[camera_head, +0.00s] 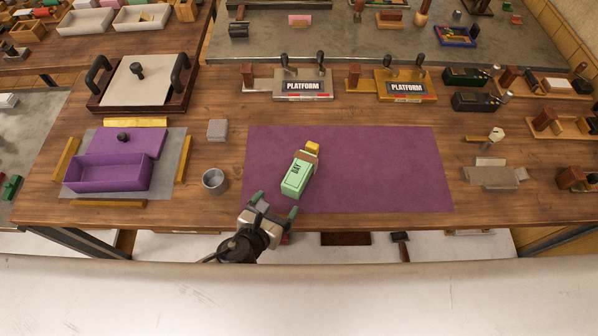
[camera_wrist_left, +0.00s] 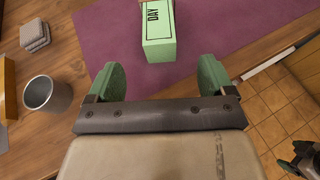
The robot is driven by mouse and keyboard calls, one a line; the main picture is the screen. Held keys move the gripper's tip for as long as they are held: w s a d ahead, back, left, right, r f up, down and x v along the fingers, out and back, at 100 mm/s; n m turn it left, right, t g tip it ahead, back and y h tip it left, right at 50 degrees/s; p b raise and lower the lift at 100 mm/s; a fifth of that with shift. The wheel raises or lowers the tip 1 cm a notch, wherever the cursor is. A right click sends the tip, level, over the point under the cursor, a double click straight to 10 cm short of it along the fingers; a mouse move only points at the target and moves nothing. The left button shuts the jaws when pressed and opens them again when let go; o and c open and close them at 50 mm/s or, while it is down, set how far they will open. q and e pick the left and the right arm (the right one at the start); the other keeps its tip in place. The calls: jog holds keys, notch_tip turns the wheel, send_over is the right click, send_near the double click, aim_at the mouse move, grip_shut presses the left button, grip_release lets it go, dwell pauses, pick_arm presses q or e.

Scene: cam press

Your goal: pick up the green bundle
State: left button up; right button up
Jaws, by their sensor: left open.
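The green bundle (camera_head: 297,177) is a pale green block marked "DAY", lying on the purple mat (camera_head: 380,170) with a brown and a yellow piece at its far end. In the left wrist view the bundle (camera_wrist_left: 158,30) is at the top centre, ahead of the fingers. My left gripper (camera_head: 273,207) is open and empty, just short of the bundle's near end and apart from it. Its two green fingertips (camera_wrist_left: 160,80) show in the left wrist view, with the bundle between their lines. The bundle's far end is cut off in that view.
A grey metal cup (camera_head: 214,181) stands left of the mat, with grey square pieces (camera_head: 217,129) behind it. An open purple box (camera_head: 108,173) is further left. Two platform fixtures (camera_head: 303,84) stand behind the mat. The mat's right side is clear.

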aim_at(289, 189)
pick_arm(q)
jog(key=x, duration=0.3)
jog(key=shift+w+d+f, duration=0.1)
jog(key=shift+w+f, duration=0.05)
jog(key=shift+w, duration=0.1)
jog(key=w+f, duration=0.1)
jog(key=w+d+f, duration=0.1)
jog(key=w+f, duration=0.1)
jog(key=shift+w+d, duration=0.2)
jog(key=shift+w+d+f, duration=0.15)
jog(key=shift+w+d, duration=0.05)
jog(key=shift+w, duration=0.2)
jog(key=shift+c, duration=0.2)
jog(key=shift+s+a, duration=0.1)
jog(key=shift+c, duration=1.1)
jog(key=c, duration=1)
